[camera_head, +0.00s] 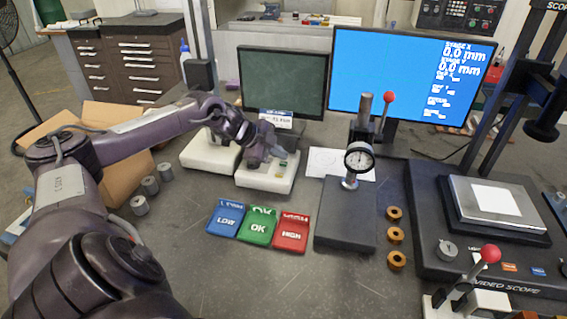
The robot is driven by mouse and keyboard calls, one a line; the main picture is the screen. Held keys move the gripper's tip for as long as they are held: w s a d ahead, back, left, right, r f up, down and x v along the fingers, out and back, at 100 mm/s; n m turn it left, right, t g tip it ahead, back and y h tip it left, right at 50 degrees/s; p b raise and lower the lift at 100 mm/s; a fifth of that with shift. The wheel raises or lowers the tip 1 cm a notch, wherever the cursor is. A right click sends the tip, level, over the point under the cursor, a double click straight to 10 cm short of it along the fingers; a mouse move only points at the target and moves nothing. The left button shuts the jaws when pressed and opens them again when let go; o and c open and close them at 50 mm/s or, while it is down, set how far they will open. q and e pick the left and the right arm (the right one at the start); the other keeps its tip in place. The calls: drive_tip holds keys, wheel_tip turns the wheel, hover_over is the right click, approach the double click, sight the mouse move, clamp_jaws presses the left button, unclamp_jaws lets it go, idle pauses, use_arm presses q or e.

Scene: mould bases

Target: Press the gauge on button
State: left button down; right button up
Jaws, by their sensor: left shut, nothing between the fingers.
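My left arm reaches in from the left, and its gripper (270,157) is shut and empty. Its tip is low over a white box-shaped unit (255,184) at the middle of the table. I cannot tell whether the fingertips touch the unit. A small greenish spot shows on the unit's top beside the fingers; the gripper hides much of that top, and no button can be made out clearly. A round dial gauge (359,157) on a stand with a dark base plate (345,222) stands to the right. My right gripper is not in view.
A second white unit (208,154) sits just left. Blue LOW (226,220), green OK (258,227) and red HIGH (290,233) bins stand in front. Brass rings (395,236) lie right of the base plate. Grey cylinders (139,206) stand left. Two monitors (405,80) stand behind.

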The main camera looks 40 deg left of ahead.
use_arm(q)
drive_tip(key=shift+f, duration=0.15)
drive_tip(key=shift+f, duration=0.35)
drive_tip(key=shift+f, duration=0.1)
idle(0.6)
drive_tip(key=shift+r+p, duration=0.4)
drive_tip(key=shift+r, duration=0.2)
drive_tip(key=shift+r+p, duration=0.45)
drive_tip(key=shift+r, duration=0.05)
wheel_tip(320, 180, up, 5)
drive_tip(key=p, duration=0.4)
